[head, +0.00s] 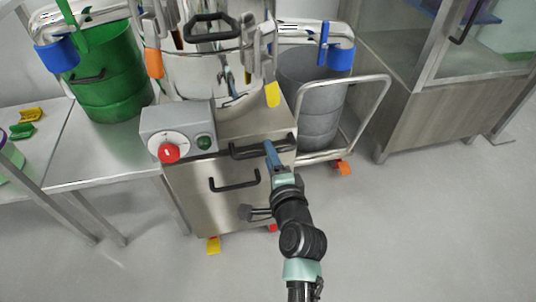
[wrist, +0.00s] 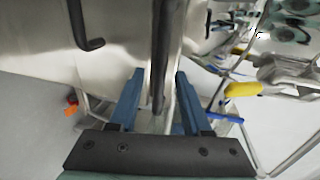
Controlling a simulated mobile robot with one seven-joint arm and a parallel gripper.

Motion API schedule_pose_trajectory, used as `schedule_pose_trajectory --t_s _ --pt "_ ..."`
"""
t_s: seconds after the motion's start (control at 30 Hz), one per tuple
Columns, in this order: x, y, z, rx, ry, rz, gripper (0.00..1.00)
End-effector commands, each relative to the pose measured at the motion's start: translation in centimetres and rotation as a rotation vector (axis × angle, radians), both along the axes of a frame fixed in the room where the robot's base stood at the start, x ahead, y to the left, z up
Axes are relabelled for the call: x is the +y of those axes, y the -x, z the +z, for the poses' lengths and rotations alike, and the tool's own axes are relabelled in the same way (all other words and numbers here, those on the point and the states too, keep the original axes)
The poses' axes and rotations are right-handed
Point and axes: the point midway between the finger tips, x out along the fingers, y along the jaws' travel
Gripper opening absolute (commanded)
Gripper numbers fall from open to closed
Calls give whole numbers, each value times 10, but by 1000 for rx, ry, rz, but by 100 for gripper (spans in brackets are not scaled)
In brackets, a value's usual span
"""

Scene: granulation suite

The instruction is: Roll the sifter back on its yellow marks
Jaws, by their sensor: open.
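The sifter (head: 190,185) is a steel cabinet carrying a round steel vessel (head: 205,75), in the middle of the head view. A grey control box with a red knob (head: 168,153) sits on its left. Its front has a lower black handle (head: 234,184) and an upper black handle (head: 262,149). My gripper (head: 270,150) is at the right part of the upper handle. In the wrist view my gripper (wrist: 158,88) is open, with a black bar (wrist: 160,50) between its blue fingers; contact cannot be told. A yellow patch (head: 213,245) shows at floor level under the front left corner.
A steel table (head: 100,160) with a green drum (head: 105,75) stands close on the left. A grey drum (head: 312,95) on a railed cart (head: 372,105) is close on the right. A glass-fronted cabinet (head: 430,110) stands further right. The floor (head: 420,230) in front is clear.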

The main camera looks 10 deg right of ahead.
Motion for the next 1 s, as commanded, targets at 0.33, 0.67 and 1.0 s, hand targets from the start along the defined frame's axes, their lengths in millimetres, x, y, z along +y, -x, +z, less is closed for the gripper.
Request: schedule_pose_trajectory --t_s 0.33,0.67,1.0 --pt "1 -22 -5 0 0 1 48" --pt "0 -22 -4 0 0 1 28" --pt "0 -22 -4 -1 0 0 0"
